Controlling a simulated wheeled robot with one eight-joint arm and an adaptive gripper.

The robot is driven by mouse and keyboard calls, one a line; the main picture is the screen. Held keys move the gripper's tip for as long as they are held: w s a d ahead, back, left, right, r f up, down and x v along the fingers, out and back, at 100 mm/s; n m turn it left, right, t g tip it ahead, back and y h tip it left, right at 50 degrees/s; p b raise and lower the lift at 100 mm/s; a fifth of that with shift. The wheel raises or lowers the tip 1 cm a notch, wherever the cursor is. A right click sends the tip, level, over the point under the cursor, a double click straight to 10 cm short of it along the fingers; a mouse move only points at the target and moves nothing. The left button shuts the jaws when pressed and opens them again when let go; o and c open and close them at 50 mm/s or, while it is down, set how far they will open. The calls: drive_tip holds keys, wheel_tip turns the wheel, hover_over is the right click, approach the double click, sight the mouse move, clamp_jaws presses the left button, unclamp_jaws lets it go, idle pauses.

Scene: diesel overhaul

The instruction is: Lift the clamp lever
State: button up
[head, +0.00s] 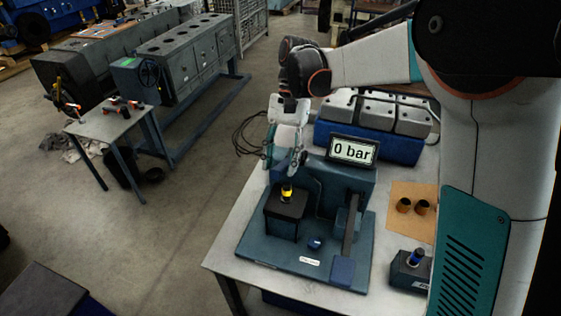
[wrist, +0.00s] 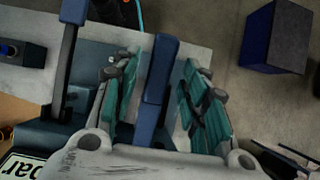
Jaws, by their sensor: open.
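A blue bar, which looks like the clamp lever (wrist: 160,80), stands between the two spread fingers of my gripper (wrist: 160,95) in the wrist view. In the head view my gripper (head: 285,160) hangs over the back left of the blue test stand (head: 270,248), by a dark block (head: 287,212) with a yellow-ringed part (head: 287,192). I cannot pick out the clamp lever clearly there. The display (head: 352,151) reads 0 bar.
Another long dark lever with a blue end (head: 343,270) rises at the stand's right; it also shows left of my gripper in the wrist view (wrist: 73,20). A small blue-capped part (head: 314,243) is on the stand. A tan mat (head: 398,226) and a dark holder (head: 409,270) lie right.

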drive_tip(key=v, duration=1.1)
drive_tip(key=shift+w, duration=0.15)
